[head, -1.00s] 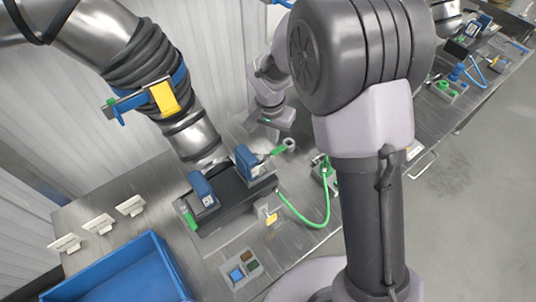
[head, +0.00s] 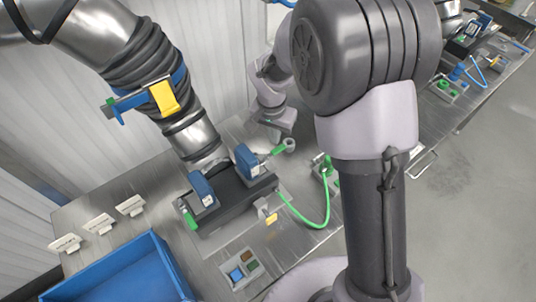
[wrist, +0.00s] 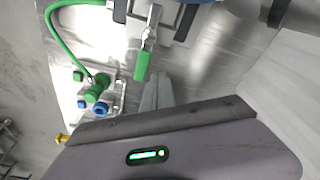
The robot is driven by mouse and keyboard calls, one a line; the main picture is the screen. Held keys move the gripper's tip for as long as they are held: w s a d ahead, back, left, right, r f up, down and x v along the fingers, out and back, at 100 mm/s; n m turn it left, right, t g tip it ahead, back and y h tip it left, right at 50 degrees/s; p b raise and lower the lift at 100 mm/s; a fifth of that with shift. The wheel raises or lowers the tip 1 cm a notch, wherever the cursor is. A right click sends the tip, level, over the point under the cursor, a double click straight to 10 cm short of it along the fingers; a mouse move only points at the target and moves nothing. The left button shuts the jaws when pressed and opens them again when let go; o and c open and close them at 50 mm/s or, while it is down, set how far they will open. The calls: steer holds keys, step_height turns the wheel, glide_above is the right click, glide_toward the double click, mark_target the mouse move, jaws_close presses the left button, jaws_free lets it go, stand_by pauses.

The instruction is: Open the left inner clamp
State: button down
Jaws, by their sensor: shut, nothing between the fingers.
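A dark station (head: 232,200) sits on the steel bench below a large metal pipe. Two blue blocks (head: 203,188) (head: 248,160) stand on it. A green-handled clamp lever (head: 190,219) is at its left end, and another green handle (head: 278,150) sticks out at its right. I cannot tell which part is the left inner clamp. My gripper (head: 276,131) is behind and above the right green handle, apart from the blue blocks. In the wrist view my gripper (wrist: 156,88) is shut and empty. A green handle (wrist: 142,65) on a metal lever shows beside it.
A blue tray (head: 150,240) is at the front left, with white labels (head: 98,223) behind it. A green hose (head: 327,205) loops right of the station to a green valve fitting (wrist: 97,87). A button box (head: 240,270) lies in front. A yellow tap (head: 271,218) juts forward.

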steer(key=shift+s+d+b, duration=0.3)
steer(key=shift+s+d, duration=0.15)
steer(key=shift+s, duration=0.25)
steer(key=shift+s+d+b, duration=0.2)
steer(key=shift+s+d, duration=0.1)
steer(key=shift+s, duration=0.2)
steer(key=shift+s+d+b, duration=0.2)
steer(key=shift+s+d, duration=0.1)
steer(key=shift+s, duration=0.2)
steer(key=shift+s+d+b, duration=0.2)
steer(key=shift+s+b, duration=0.3)
steer(key=shift+s, duration=0.6)
